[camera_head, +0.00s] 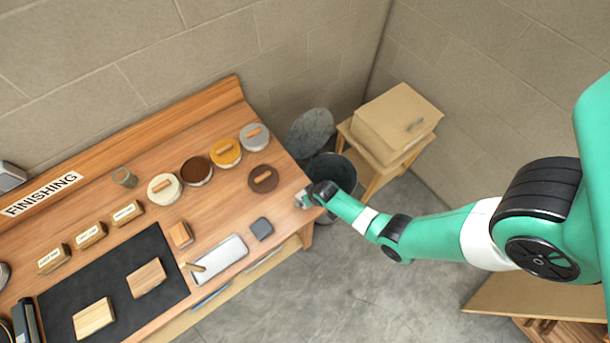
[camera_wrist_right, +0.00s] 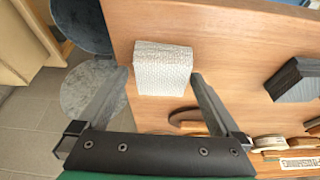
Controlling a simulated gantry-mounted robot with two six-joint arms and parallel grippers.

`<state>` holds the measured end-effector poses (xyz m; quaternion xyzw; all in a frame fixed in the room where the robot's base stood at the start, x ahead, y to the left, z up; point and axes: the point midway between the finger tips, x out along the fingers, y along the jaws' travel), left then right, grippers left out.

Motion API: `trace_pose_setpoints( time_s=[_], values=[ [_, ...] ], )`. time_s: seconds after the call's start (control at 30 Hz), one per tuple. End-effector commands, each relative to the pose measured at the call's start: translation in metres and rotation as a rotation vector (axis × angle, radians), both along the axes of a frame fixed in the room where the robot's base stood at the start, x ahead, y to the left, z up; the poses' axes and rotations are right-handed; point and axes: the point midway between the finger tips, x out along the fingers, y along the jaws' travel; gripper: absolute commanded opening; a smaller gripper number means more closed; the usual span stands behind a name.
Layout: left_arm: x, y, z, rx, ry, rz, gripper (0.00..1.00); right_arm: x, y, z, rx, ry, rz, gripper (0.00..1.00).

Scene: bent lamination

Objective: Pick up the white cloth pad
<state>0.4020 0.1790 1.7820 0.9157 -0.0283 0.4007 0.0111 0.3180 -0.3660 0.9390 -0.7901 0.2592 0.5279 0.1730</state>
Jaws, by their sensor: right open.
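The white cloth pad (camera_wrist_right: 163,68) is a small quilted block on the wooden bench top, near its end, in the right wrist view. My right gripper (camera_wrist_right: 159,75) is open, with one finger to each side of the pad and visible gaps between. I cannot tell how far above the bench the fingertips are. In the head view my right gripper (camera_head: 305,199) is at the right end of the bench and hides most of the pad. My left gripper is in neither view.
A dark bin (camera_head: 334,171) stands just beyond the bench end. A dark lid with a wooden handle (camera_head: 263,179), a dark grey block (camera_head: 262,229) and a white tray (camera_head: 221,258) lie nearby on the bench. Several round tins line the back. A black mat (camera_head: 115,277) holds two wood pieces.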

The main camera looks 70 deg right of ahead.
Motion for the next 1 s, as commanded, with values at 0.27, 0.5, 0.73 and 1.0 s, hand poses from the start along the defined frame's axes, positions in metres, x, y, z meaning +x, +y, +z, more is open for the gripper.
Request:
trace_pose_setpoints(
  time_s=[0.27, 0.5, 0.73, 1.0],
  values=[
    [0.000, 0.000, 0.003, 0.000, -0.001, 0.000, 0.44, 0.000, 0.000, 0.002, 0.000, 0.000, 0.000, 0.73],
    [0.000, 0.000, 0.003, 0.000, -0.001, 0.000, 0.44, 0.000, 0.000, 0.002, 0.000, 0.000, 0.000, 0.31],
    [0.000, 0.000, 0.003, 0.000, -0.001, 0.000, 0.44, 0.000, 0.000, 0.003, 0.000, 0.000, 0.000, 0.31],
    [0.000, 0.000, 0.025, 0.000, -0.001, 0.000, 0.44, 0.001, 0.001, 0.026, 0.000, 0.000, 0.003, 0.31]
  ],
)
